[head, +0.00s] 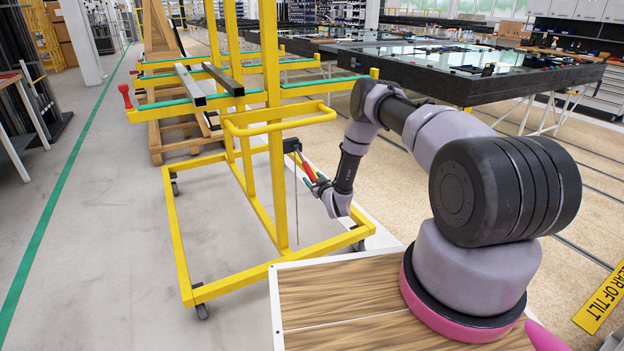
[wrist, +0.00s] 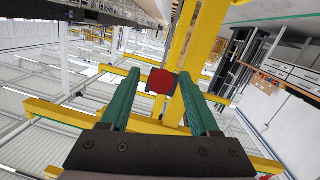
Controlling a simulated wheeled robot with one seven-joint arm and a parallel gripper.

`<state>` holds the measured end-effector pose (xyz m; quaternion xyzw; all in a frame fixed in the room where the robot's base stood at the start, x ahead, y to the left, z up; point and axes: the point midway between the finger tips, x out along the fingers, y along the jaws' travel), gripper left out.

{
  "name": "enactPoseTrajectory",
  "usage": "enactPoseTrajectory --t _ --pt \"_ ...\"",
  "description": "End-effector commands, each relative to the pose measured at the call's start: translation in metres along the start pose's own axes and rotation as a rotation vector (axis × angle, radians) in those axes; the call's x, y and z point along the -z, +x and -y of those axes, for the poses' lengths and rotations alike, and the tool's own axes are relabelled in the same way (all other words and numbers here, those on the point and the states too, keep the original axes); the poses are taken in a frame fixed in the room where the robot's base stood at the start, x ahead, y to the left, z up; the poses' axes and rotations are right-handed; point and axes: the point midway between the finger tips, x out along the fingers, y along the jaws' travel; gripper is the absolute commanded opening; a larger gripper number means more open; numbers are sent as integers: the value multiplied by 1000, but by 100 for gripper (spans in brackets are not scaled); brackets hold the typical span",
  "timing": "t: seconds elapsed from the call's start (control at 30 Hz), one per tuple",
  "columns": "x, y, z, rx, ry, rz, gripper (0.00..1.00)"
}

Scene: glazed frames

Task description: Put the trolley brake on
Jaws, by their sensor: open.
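The yellow trolley (head: 278,110) stands ahead of me, an upright frame on a low castered base. On its near post sits a small black bracket (head: 291,145), with a thin grey rod (head: 296,205) running down from it. In the wrist view the red handle (wrist: 160,81) shows as a red block between the green fingertips of my gripper (wrist: 157,85). The gripper is open, with a gap visible on each side of the red end. Contact cannot be told.
A black-edged glass table (head: 480,75) stands behind right. Grey floor (head: 90,230) is clear at left. A wooden-topped surface (head: 340,300) is in front.

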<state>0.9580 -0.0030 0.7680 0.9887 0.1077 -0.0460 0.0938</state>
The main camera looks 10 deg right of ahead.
Motion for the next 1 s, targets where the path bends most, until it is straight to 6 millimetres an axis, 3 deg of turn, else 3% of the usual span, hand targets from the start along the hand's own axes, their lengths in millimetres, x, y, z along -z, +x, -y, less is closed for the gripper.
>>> enactPoseTrajectory --t 0.3,0.5,0.9,1.0 --pt "-1 -64 -1 -1 3 5 62" --pt "-1 -89 0 -1 2 3 62" --pt "0 -95 0 0 1 1 62" --pt "8 -90 -4 -1 2 4 62"
